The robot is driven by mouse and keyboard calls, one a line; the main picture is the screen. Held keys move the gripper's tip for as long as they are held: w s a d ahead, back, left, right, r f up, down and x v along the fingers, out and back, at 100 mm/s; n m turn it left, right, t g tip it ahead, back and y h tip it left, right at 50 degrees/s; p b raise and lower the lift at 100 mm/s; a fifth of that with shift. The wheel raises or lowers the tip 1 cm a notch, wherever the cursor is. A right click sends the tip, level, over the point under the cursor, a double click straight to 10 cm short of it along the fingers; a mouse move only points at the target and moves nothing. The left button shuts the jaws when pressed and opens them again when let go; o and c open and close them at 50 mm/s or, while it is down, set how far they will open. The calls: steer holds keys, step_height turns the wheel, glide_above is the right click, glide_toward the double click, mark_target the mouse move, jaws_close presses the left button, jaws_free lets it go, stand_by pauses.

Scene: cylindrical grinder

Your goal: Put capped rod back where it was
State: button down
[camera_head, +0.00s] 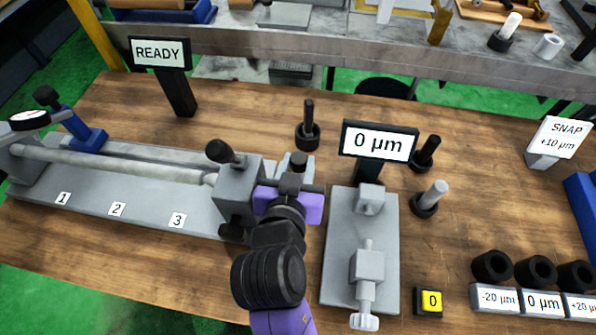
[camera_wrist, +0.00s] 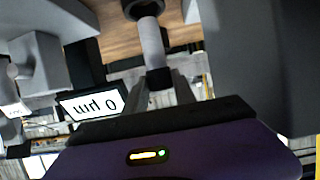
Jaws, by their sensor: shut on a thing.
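My gripper (camera_head: 292,186) is over the right end of the grinder, just right of its tailstock block (camera_head: 238,192). In the wrist view my gripper (camera_wrist: 160,88) is shut on the black end of a light grey rod (camera_wrist: 152,42). The rod's far end runs into a dark round piece (camera_wrist: 141,9) at the picture's top edge; I cannot tell if that is a cap or a stand.
Black stands hold a black pin (camera_head: 307,125), another black pin (camera_head: 427,150) and a grey rod (camera_head: 433,194). A gauge bench (camera_head: 340,220) with a "0 µm" display (camera_head: 379,142) is close on the right. Black rings (camera_head: 492,266) sit front right.

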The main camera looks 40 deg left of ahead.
mark_target(298, 172)
steer(key=shift+f, duration=1.5)
steer(key=shift+f, duration=0.1)
steer(key=shift+f, duration=0.1)
steer(key=c, duration=1)
jaws_free()
steer(key=shift+c, duration=0.2)
steer(key=v, duration=1.2)
steer(key=shift+b, duration=0.3)
